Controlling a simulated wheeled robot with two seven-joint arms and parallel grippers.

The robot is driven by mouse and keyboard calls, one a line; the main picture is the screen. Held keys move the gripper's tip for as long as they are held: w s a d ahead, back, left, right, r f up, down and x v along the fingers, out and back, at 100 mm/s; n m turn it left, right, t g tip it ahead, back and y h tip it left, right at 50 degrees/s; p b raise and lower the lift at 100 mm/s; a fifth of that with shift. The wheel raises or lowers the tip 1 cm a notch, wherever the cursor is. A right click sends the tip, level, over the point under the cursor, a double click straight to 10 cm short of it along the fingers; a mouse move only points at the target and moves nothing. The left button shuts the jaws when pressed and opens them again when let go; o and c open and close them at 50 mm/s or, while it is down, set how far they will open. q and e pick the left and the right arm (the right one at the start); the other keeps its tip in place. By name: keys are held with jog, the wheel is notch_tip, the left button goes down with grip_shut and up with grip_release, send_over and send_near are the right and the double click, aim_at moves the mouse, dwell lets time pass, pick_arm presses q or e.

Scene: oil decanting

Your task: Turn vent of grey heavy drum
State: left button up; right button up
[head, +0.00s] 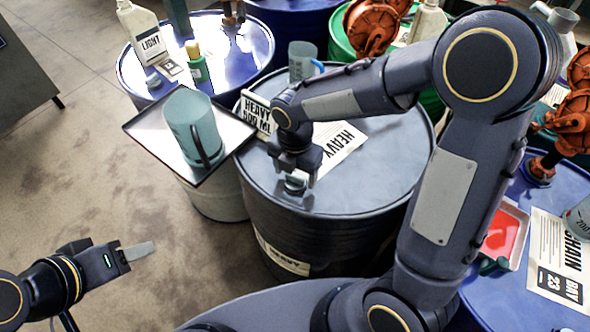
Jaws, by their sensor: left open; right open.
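The grey heavy drum (375,185) stands in the middle of the view, with a HEAVY label on its side and HEAVY sheets on its lid. My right gripper (295,176) points down at the near part of the lid, its jaws open. A small round grey fitting (296,186), which looks like the vent, shows right at its fingertips. I cannot tell whether the fingers touch it. My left gripper (138,252) is open and empty over the floor at the lower left, well away from the drum.
A tray (140,128) with a grey-green jug (193,125) stands left of the heavy drum. A blue drum (250,50) with a LIGHT bottle (141,32) is behind it. My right arm covers much of the right side.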

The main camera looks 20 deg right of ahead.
jog(key=c, duration=1)
jog(key=shift+m, duration=0.3)
jog(key=m+b, duration=0.1)
jog(key=m, duration=0.3)
jog(key=m+b, duration=0.1)
jog(key=m, duration=0.3)
jog(key=shift+m, duration=0.4)
jog(key=m, duration=0.4)
jog(key=shift+m+b, duration=0.3)
jog(key=shift+b, duration=0.05)
jog(key=shift+m+b, duration=0.3)
jog(key=shift+m, duration=1.6)
jog(key=shift+r, duration=0.1)
